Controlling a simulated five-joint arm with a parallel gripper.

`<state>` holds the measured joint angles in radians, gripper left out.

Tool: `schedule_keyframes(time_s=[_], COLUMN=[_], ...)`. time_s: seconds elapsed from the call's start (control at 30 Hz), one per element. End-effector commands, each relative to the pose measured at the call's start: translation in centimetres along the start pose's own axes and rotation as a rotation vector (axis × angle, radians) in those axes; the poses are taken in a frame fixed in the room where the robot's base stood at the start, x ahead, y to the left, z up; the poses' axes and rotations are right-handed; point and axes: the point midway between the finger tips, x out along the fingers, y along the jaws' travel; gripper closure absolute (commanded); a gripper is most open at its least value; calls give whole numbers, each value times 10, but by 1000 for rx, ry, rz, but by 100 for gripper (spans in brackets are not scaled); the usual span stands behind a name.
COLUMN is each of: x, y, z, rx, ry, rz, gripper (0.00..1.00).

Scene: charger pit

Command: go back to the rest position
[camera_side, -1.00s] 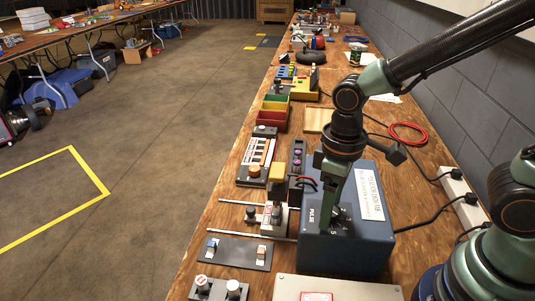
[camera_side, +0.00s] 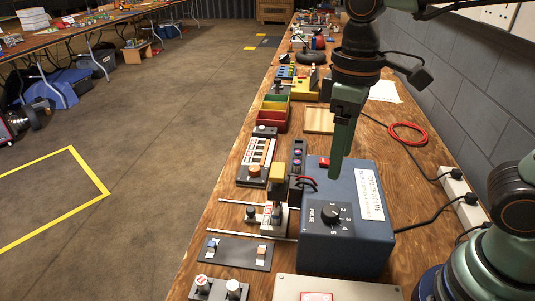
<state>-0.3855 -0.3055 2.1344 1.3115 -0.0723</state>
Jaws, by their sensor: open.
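My gripper (camera_side: 338,172) points down over the back part of a blue-grey box (camera_side: 345,250). It is apart from the box's dial and appears to hold nothing. The two fingers overlap from this side, so the gap between them is hidden. The box has a black dial (camera_side: 330,214) with numbers around it, a red switch (camera_side: 324,162) and a white label on its top.
Left of the box are a slider rig (camera_side: 272,212) on two rails and a panel with an orange knob (camera_side: 255,170). A red cable (camera_side: 408,133) lies by the wall.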

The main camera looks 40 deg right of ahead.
Motion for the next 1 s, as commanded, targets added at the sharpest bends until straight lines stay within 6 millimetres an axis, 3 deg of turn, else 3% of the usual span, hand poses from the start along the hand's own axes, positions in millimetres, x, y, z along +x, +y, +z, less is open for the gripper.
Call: schedule_keyframes(time_s=[0.4,0.8,1.0], x=[-2,-1,-1], y=[5,90,106], z=[1,22,28], rx=[19,381,451], ry=[18,403,483], rz=[1,85,113], gripper=[28,28,28])
